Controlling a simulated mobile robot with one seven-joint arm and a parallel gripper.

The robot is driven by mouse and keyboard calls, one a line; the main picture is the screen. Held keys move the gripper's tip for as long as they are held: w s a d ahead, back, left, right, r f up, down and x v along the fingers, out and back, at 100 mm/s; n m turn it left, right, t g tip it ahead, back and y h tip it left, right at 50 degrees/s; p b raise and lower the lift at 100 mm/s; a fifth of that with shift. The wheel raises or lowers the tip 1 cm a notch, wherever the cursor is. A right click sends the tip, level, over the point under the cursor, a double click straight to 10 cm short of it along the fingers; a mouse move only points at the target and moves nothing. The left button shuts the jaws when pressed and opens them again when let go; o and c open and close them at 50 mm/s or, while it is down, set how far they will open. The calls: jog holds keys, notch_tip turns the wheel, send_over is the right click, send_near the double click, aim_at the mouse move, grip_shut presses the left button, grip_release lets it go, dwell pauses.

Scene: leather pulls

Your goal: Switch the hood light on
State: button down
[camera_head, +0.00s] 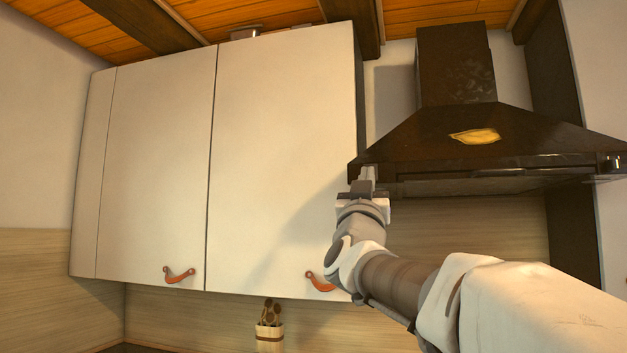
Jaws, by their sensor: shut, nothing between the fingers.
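The black range hood (440,150) hangs on the wall at the right, with a dark chimney above and a yellow leaf-shaped plate on its sloped front. My gripper (369,172) is shut and empty, pointing up at the left end of the hood's front band. Its fingers overlap that left corner in the picture; I cannot tell whether they touch it. My gripper hides part of the band there. No lit lamp shows under the hood.
White wall cabinets (280,150) with red leather pulls (179,275) stand left of the hood, close beside my gripper. A utensil holder (269,337) with wooden spoons is below. The space in front of the hood's middle is clear.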

jog(key=shift+w+d+f, duration=0.1)
jog(key=shift+w+d, duration=0.1)
jog(key=shift+w, duration=0.45)
jog(key=shift+w+d+f, duration=0.1)
jog(key=shift+w+d, duration=0.15)
jog(key=shift+w, duration=0.35)
jog(key=shift+w+d+f, duration=0.1)
jog(key=shift+w+d, duration=0.1)
jog(key=shift+w, duration=0.45)
jog(key=shift+w+d, duration=0.1)
jog(key=shift+w, duration=0.2)
jog(key=shift+f, duration=0.1)
